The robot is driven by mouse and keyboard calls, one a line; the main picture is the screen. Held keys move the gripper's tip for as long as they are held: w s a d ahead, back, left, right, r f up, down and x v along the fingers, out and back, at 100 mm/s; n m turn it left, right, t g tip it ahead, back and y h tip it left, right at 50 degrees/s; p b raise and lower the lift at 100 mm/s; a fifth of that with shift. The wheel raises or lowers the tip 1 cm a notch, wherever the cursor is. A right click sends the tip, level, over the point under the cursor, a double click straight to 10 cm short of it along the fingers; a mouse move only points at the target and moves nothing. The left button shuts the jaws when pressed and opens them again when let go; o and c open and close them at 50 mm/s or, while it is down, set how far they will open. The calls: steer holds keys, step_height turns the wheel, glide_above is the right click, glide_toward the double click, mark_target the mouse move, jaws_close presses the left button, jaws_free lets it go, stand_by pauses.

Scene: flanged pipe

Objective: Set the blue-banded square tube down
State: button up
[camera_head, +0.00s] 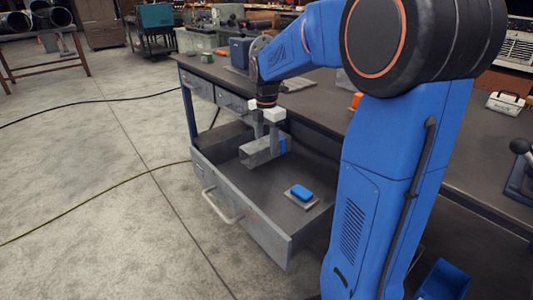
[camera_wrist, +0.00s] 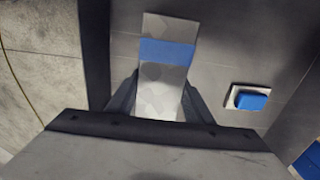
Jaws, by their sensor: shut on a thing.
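The blue-banded square tube (camera_head: 258,156) is grey and lies level, with its blue band near the right end. It is in or just above the open drawer (camera_head: 247,212); I cannot tell if it touches the drawer floor. My gripper (camera_head: 266,144) points down and is shut on the tube, a finger on each side. In the wrist view the tube (camera_wrist: 163,76) runs up between the fingers of my gripper (camera_wrist: 158,98), with the blue band beyond them. The tube's near end is hidden by the gripper body.
A blue block (camera_head: 301,192) on a small light plate lies in the drawer, right of the tube; it also shows in the wrist view (camera_wrist: 251,101). Bare drawer floor lies between them. The workbench top (camera_head: 318,108) overhangs behind. Cables cross the floor at left.

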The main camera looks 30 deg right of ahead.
mark_target(267, 153)
steer(key=shift+f, duration=1.55)
steer(key=o, duration=1.5)
steer(key=shift+f, duration=0.1)
steer(key=shift+c, duration=0.2)
step_height(267, 153, up, 12)
steer(key=shift+r, duration=0.15)
